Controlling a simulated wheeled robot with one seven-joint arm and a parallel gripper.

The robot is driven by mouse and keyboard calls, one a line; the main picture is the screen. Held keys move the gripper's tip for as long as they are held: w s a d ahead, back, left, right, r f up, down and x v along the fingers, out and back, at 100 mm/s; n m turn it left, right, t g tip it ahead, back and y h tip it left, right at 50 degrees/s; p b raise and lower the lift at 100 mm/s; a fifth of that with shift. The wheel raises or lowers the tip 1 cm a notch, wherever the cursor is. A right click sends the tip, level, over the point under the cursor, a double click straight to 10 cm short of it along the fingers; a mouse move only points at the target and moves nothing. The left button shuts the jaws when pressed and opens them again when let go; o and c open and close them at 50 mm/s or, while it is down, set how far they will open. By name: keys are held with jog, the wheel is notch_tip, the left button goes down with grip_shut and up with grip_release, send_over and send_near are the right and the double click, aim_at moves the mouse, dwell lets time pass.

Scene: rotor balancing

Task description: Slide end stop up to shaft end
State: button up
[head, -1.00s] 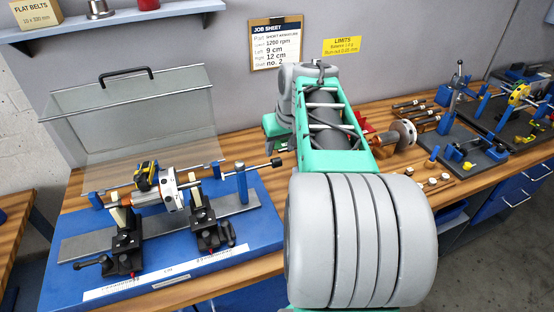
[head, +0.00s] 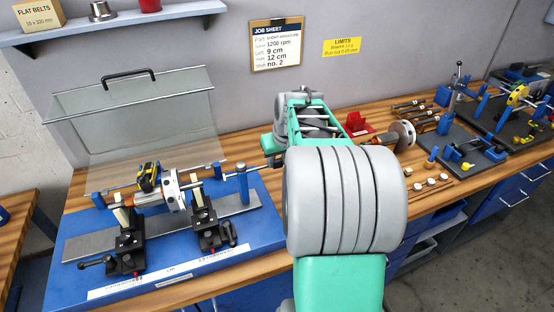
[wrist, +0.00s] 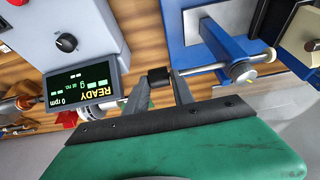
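The end stop is a thin metal rod (head: 257,168) through a blue post (head: 242,187) at the right end of the balancing stand. In the wrist view the rod (wrist: 205,69) runs from the post's round knob (wrist: 242,71) to a black end piece (wrist: 159,77). My gripper (wrist: 160,80) has one finger on each side of this black piece, apparently touching it.
A clear hinged guard (head: 140,120) stands open behind the stand on its blue base (head: 230,238). A grey unit with a READY display (wrist: 85,85) is close to my gripper in the wrist view. Another rotor (head: 402,135) and blue fixtures stand on the bench to the right.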

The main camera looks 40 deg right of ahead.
grip_shut()
dwell(1.0)
